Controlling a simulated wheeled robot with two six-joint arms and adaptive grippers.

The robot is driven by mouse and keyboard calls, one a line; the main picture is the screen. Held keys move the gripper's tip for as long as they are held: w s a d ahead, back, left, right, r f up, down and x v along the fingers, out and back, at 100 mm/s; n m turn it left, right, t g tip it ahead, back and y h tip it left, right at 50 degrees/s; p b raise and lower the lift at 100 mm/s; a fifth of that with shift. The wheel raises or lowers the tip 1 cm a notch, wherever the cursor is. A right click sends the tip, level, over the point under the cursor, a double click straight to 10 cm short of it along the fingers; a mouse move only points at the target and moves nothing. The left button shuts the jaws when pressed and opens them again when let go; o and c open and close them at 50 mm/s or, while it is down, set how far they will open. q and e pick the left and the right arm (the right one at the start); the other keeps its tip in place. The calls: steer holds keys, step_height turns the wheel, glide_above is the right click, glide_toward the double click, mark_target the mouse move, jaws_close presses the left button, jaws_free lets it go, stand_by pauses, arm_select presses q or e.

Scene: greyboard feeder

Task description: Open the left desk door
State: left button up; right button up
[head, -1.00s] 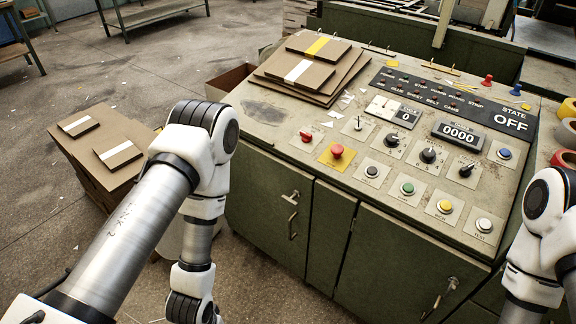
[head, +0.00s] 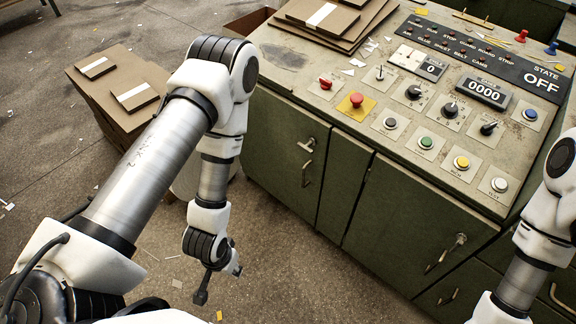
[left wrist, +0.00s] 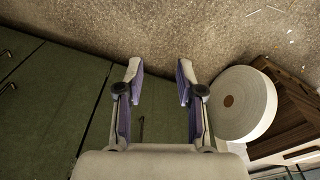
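The left desk door (head: 277,135) is a dark green panel at the left of the control desk's front, and it looks closed. It has a T-shaped latch (head: 307,145) and a vertical bar handle (head: 306,173). In the left wrist view green panels (left wrist: 52,95) fill the left side, with a handle (left wrist: 8,87) at the left edge. My left gripper (left wrist: 160,70) is open and empty, its fingers apart over the floor near the desk. In the head view the left wrist hangs low, left of the door and apart from its handle. My right gripper is out of view.
A white roll (left wrist: 243,103) stands on the floor close beside my left gripper, near a brown pallet (left wrist: 293,92). A cardboard stack (head: 120,105) is left of the desk. The right desk door (head: 405,220) is closed.

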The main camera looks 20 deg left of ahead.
arm_select(q)
steer(key=w+t+b, duration=0.1)
steer(key=w+t, duration=0.4)
steer(key=w, duration=0.6)
steer(key=m+t+h+b, duration=0.1)
steer(key=t+h+b, duration=0.1)
steer(key=t+b, duration=0.9)
glide_toward(303, 178)
steer(key=s+a+r+g+b, duration=0.1)
steer(key=s+r+g+b, duration=0.25)
steer(key=r, duration=0.55)
steer(key=w+f+t+b, duration=0.1)
steer(key=w+f+b, duration=0.2)
steer(key=b, duration=0.3)
steer(key=w+d+f+t+b, duration=0.1)
steer(key=w+f+t+b, duration=0.1)
steer(key=w+b, duration=0.4)
steer(key=w+d+f+m+t+b, duration=0.1)
steer(key=w+f+b, duration=0.3)
steer(key=f+b, duration=0.1)
steer(key=shift+w+h+b, duration=0.35)
steer(key=shift+h+b, duration=0.05)
steer(key=shift+w+d+r, duration=0.1)
steer(key=shift+w+r, duration=0.05)
jaws_close()
